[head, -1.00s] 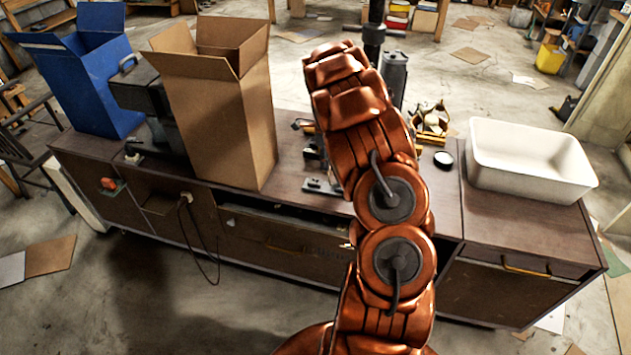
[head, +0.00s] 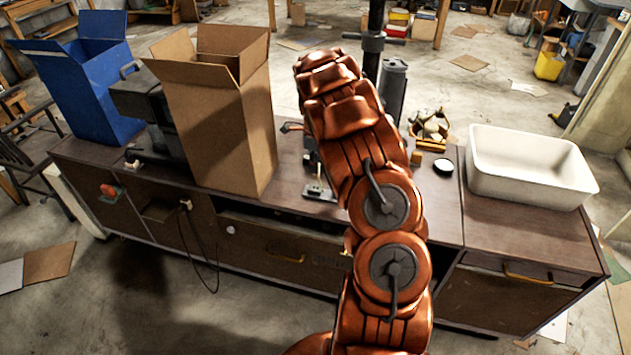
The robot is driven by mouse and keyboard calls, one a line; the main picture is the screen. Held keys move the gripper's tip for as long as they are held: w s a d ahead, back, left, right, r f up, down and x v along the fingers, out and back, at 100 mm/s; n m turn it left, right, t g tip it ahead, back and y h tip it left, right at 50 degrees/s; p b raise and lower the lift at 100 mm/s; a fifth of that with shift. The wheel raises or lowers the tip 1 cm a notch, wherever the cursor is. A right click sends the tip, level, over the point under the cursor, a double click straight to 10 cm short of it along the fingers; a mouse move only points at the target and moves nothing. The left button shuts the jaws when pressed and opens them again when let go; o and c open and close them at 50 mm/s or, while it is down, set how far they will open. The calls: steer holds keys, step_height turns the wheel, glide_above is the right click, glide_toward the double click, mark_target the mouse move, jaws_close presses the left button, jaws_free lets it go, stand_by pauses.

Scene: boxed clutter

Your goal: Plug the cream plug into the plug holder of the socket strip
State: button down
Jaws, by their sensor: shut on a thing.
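My copper-coloured arm (head: 385,205) rises through the middle of the head view and reaches over the workbench. My gripper is hidden behind the arm, so its fingers and anything in them do not show. I cannot make out the cream plug or the socket strip with certainty. A small pale plug-like piece (head: 186,204) with a dark hanging cord sits at the bench front on the left. A flat greyish piece (head: 318,191) lies on the bench just left of my arm; I cannot tell what it is.
On the workbench (head: 440,215) stand an open cardboard box (head: 225,135), a blue box (head: 85,90) and a white basin (head: 530,170). A dark cylinder (head: 393,88) stands behind my arm. A small round black-rimmed item (head: 443,166) lies right of it.

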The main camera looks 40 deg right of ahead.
steer(key=shift+f, duration=0.1)
steer(key=shift+f+b, duration=0.7)
steer(key=shift+f, duration=1.05)
steer(key=shift+b, duration=0.55)
stand_by(0.6)
steer(key=shift+f+b, duration=0.55)
steer(key=shift+f, duration=0.75)
stand_by(0.4)
steer(key=shift+r, duration=0.15)
steer(key=shift+r, duration=0.85)
steer(key=shift+f+b, duration=0.15)
steer(key=shift+b, duration=0.2)
stand_by(1.9)
